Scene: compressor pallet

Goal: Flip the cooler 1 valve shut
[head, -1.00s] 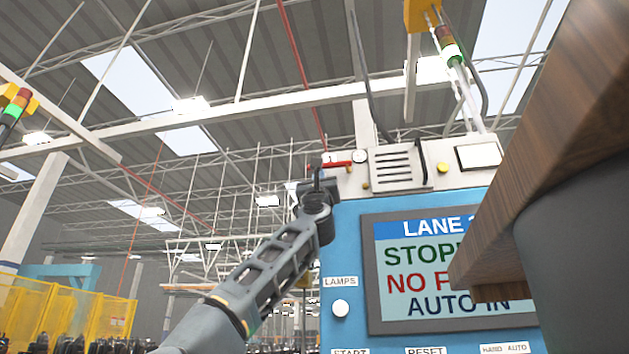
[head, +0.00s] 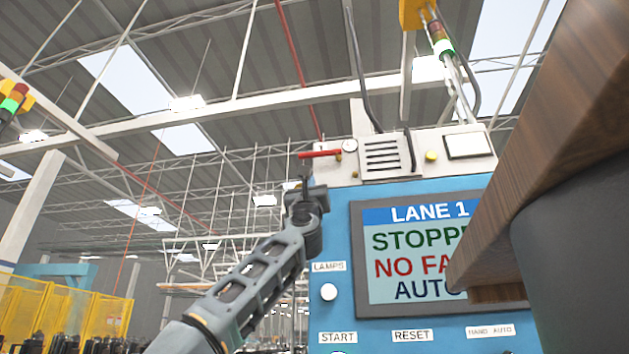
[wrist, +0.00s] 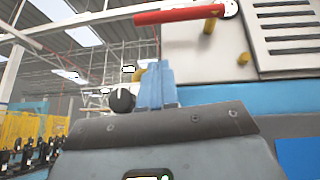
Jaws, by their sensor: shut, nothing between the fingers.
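A red lever handle (head: 320,154) sits near the top left corner of the machine's white upper housing, beside a small round gauge. It lies close to level; no cooler label can be read on it. In the wrist view the red handle (wrist: 180,15) crosses the top, above and right of the fingers. My gripper (head: 305,180) is just below the handle's left end in the head view, with a gap seen between them in the wrist view. Its fingers (wrist: 155,88) are together and empty. How far apart they are in depth is hard to tell.
The blue panel carries a screen (head: 418,252) and a white LAMPS button (head: 329,292). A yellow knob (head: 432,157) and a vent (head: 387,157) are right of the handle. A wooden edge (head: 560,170) blocks the right side. Left of the machine is open air.

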